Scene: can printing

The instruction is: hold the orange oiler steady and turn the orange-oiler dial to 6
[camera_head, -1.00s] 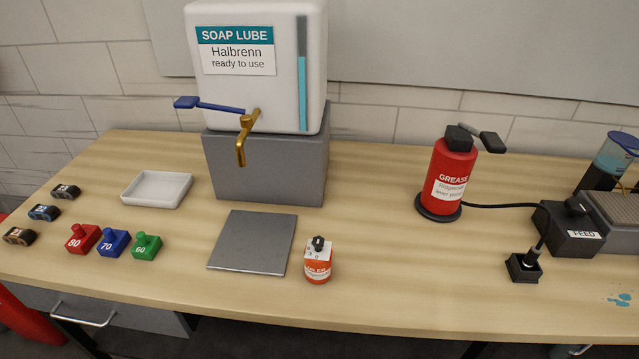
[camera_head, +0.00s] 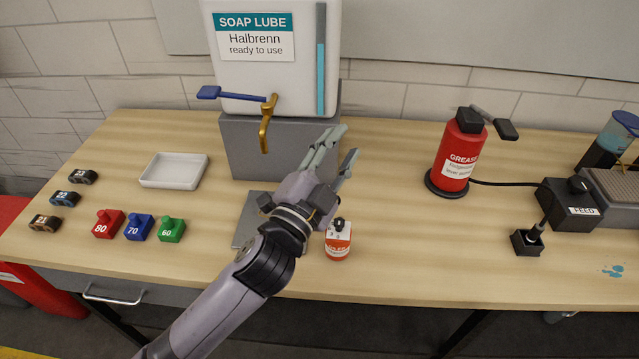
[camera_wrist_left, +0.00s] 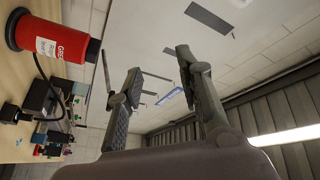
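The orange oiler (camera_head: 338,245) stands upright near the front edge of the table. It has a white label and a dark dial (camera_head: 339,225) on top; the dial's setting is too small to read. My left gripper (camera_head: 340,155) is above the grey plate, up and behind the oiler, with its fingers pointing away to the back. Its fingers are spread apart and empty, as the left wrist view (camera_wrist_left: 155,75) also shows. The left gripper's body is just left of the oiler and seems not to touch it. My right gripper is not in view.
The soap lube tank (camera_head: 270,60) with a brass tap (camera_head: 266,125) stands behind the gripper. A red grease pump (camera_head: 456,155) stands to the right. The grey plate (camera_head: 250,222) lies partly under my arm. The table between oiler and pump is clear.

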